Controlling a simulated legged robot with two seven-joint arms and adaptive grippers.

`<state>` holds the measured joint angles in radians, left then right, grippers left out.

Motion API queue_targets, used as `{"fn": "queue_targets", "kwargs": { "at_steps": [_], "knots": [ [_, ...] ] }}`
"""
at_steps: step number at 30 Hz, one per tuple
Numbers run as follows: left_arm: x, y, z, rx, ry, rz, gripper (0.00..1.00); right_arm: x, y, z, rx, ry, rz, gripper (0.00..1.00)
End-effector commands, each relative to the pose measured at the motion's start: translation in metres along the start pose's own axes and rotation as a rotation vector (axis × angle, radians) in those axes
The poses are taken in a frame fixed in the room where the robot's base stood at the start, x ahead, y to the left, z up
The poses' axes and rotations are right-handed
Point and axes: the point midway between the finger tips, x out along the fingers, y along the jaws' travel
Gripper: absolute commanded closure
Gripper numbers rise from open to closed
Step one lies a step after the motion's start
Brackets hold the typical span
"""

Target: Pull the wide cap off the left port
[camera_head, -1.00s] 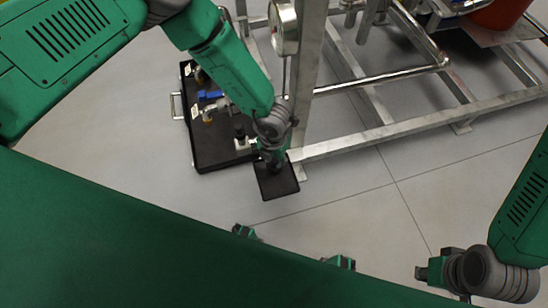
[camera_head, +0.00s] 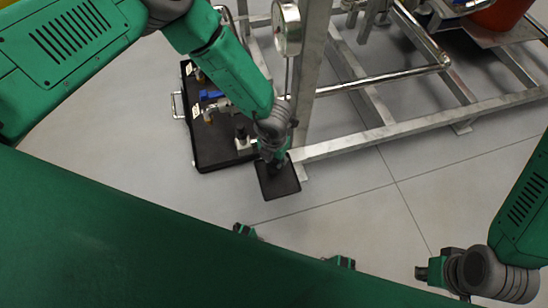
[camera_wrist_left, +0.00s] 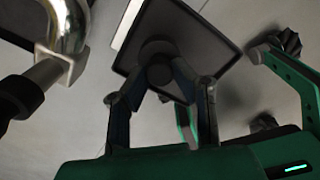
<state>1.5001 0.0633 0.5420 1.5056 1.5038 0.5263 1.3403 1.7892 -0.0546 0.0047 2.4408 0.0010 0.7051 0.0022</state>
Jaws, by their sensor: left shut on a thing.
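My left gripper (camera_head: 272,160) is over a small black square tray (camera_head: 281,185) with a raised rim. In the left wrist view, the fingers (camera_wrist_left: 160,82) are shut on a dark round cap (camera_wrist_left: 160,75), seen against the tray (camera_wrist_left: 195,35). The fingers hide part of the cap; I cannot tell whether it touches the tray. A black panel (camera_head: 215,150) with fittings and a blue-handled valve (camera_head: 210,96) lies just left of the gripper. I cannot make out which fitting is the left port. My right gripper (camera_head: 432,272) is at lower right, apart from these; its fingers are unclear.
A metal frame (camera_head: 400,128) with an upright post (camera_head: 307,75) stands close to the right of my left gripper. A round gauge (camera_head: 287,28) is on the post. A curved metal pipe (camera_wrist_left: 70,35) is near the left gripper. The grey floor at centre right is clear.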

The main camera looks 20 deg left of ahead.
Motion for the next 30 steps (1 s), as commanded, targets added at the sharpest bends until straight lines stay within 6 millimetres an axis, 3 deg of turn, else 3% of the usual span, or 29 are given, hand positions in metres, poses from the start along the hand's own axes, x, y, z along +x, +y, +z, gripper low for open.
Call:
{"fn": "queue_targets", "kwargs": {
  "at_steps": [29, 30],
  "knots": [
    [0.0072, -0.0008, 0.0012, 0.000, -0.001, 0.000, 1.00, 0.0038, 0.0000, 0.0001, 0.000, 0.000, 0.000, 1.00],
    [0.0072, -0.0008, 0.0011, 0.000, -0.001, 0.000, 0.67, 0.0038, 0.0000, 0.0001, 0.000, 0.000, 0.000, 1.00]
  ]
}}
